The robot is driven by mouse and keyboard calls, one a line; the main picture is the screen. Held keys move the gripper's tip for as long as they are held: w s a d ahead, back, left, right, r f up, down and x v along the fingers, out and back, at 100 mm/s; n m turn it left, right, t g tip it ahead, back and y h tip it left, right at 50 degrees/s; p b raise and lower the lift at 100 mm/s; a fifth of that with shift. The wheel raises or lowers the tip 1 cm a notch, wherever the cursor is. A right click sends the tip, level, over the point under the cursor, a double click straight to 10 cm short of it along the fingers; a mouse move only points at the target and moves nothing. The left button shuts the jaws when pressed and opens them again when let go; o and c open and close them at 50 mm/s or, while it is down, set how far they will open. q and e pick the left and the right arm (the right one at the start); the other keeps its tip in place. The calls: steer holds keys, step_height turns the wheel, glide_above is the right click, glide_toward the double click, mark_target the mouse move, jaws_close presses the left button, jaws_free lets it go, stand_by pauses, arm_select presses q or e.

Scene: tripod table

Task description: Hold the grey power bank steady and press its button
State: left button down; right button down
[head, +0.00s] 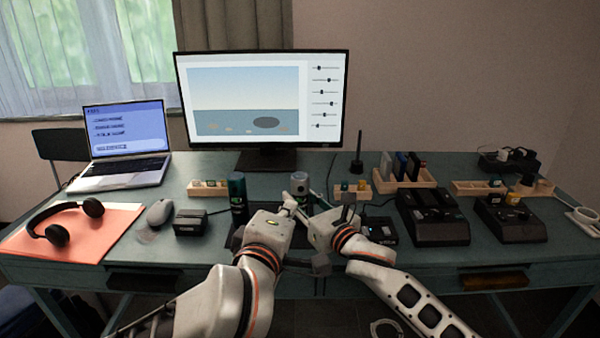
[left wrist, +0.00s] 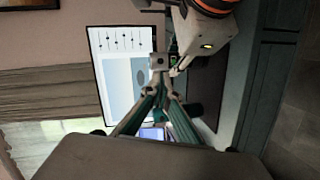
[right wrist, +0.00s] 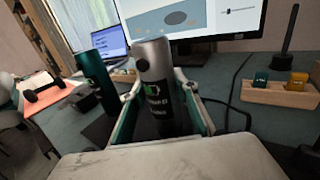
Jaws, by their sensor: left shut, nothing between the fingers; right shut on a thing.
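The grey power bank (head: 300,182) is a cylinder standing on the dark mat at the middle of the desk. In the right wrist view the power bank (right wrist: 156,75) shows a green battery mark and stands between my right fingers. My right gripper (head: 306,208) is shut on it. My left gripper (head: 288,202) is shut and empty, its tips close to the left of the power bank; I cannot tell whether they touch it. In the left wrist view the left fingertips (left wrist: 160,68) are together, close to my right gripper.
A dark teal cylinder (head: 238,190) stands left of the power bank. A black box (head: 190,222) and mouse (head: 160,212) are further left. A wooden block holder (head: 352,190) and a small black device (head: 380,230) are at right. The monitor (head: 262,100) stands behind.

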steer(key=shift+f, duration=0.1)
arm_select(q)
steer(key=s+a+r+m+t+h, duration=0.1)
steer(key=a+r+m+t, duration=0.2)
steer(key=r, duration=0.5)
steer(key=a+r+m+t, duration=0.2)
steer(key=a+r+t, duration=0.1)
steer(key=r+t, duration=0.3)
steer(key=s+d+r+m+g+h, duration=0.2)
steer(key=s+r+m+h, duration=0.4)
steer(key=m+h, duration=0.75)
steer(key=s+d+f+m+g+h, duration=0.3)
steer(key=f+m+g, duration=0.55)
steer(key=m, duration=0.85)
steer(key=w+a+f+m+y, duration=0.2)
steer(key=w+f+y, duration=0.1)
steer(key=f, duration=0.4)
steer(key=w+a+f+m+y, duration=0.2)
steer(key=w+f+y, duration=0.1)
steer(key=f+y, duration=0.3)
steer(key=shift+w+a+f, duration=0.2)
steer(key=shift+w+f, duration=0.15)
steer(key=shift+f, duration=0.2)
